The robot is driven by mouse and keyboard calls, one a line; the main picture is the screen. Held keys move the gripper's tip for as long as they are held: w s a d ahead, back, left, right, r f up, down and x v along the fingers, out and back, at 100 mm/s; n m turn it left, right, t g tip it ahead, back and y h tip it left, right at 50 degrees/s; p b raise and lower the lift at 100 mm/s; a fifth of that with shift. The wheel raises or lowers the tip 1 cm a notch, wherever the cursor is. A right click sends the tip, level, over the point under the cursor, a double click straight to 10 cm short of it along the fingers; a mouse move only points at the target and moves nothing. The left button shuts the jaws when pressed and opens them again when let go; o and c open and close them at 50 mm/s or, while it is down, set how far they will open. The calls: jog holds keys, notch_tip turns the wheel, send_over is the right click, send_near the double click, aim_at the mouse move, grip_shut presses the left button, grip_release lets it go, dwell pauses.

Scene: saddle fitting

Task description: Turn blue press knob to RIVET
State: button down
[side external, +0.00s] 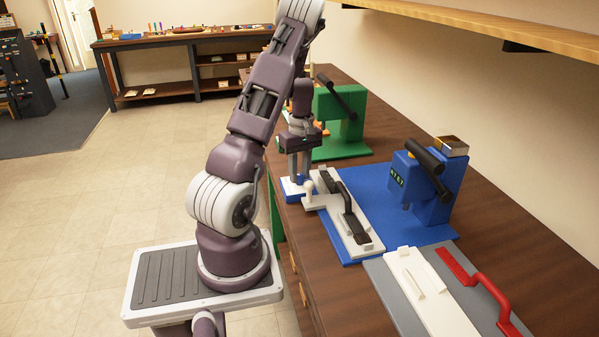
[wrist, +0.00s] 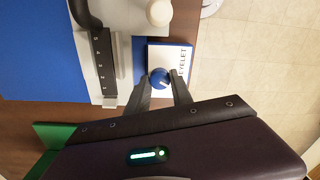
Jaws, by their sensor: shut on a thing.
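The blue press knob (wrist: 160,76) sits on a small selector box (wrist: 155,55) with a blue border and a white top. The word EYELET reads along the box's right side in the wrist view; I cannot read RIVET. A small pale mark shows on the knob, but its direction is too small to tell. My gripper (wrist: 161,82) is shut on the knob, with one finger on each side. In the side external view my gripper (side external: 299,180) points down over the selector box (side external: 290,190), and its fingers hide the knob.
The blue press (side external: 430,185) stands on a blue base, right of my gripper. A white fixture (side external: 340,215) with a black handle and a white ball-topped lever (side external: 308,187) are close beside my fingers. A green press (side external: 338,115) stands behind. A red handle (side external: 475,282) lies in front.

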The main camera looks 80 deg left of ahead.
aim_at(300, 175)
jog(key=shift+m, duration=0.7)
jog(key=c, duration=1.1)
grip_release()
jog(key=shift+r, duration=0.15)
notch_tip(300, 175, up, 7)
jog(key=shift+w+f, duration=0.1)
jog(key=shift+w, duration=0.05)
